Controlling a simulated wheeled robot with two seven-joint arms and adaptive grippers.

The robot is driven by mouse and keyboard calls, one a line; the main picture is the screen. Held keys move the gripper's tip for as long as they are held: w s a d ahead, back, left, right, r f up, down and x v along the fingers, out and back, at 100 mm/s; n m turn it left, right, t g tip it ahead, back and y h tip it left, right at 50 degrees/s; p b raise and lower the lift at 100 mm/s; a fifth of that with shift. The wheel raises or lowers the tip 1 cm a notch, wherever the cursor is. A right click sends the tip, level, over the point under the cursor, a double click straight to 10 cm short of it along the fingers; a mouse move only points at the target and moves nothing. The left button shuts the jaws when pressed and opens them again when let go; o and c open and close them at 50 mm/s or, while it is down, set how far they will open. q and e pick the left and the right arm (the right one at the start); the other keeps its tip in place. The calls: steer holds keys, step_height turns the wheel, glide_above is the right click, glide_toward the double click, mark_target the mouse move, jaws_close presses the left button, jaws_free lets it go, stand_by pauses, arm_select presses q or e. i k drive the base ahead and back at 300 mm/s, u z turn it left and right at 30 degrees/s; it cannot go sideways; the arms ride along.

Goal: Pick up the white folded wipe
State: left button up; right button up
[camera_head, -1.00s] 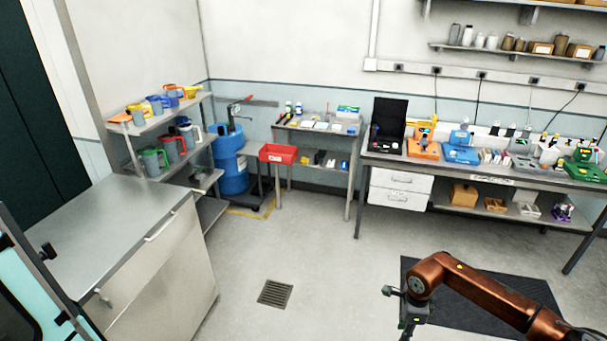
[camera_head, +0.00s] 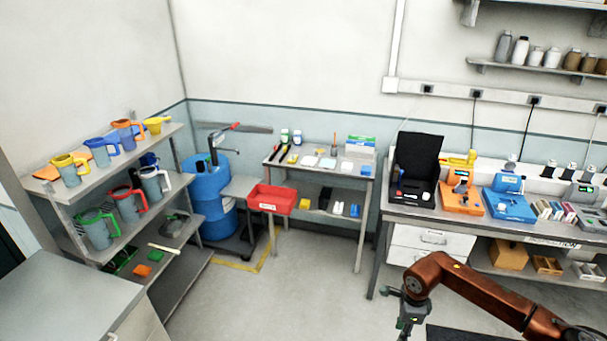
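Small flat pale pieces lie on the top of a small grey side table (camera_head: 281,160) by the back wall. One is a white piece (camera_head: 310,161), and another whitish piece (camera_head: 346,166) lies farther right. They are too small to tell which is the folded wipe. My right arm comes in from the lower right and bends down. Its gripper end (camera_head: 405,318) is at the bottom edge, well in front of the side table, and its fingers cannot be made out. My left gripper is not in view.
A red bin (camera_head: 272,199) is at the side table's front left, with a blue drum (camera_head: 208,190) beside it. A shelf rack with jugs (camera_head: 128,203) stands at left, near a grey cabinet (camera_head: 60,300). A workbench (camera_head: 480,225) is at right. The middle floor is clear.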

mark_target(347, 168)
steer(key=i, duration=3.9)
steer(key=z, duration=0.15)
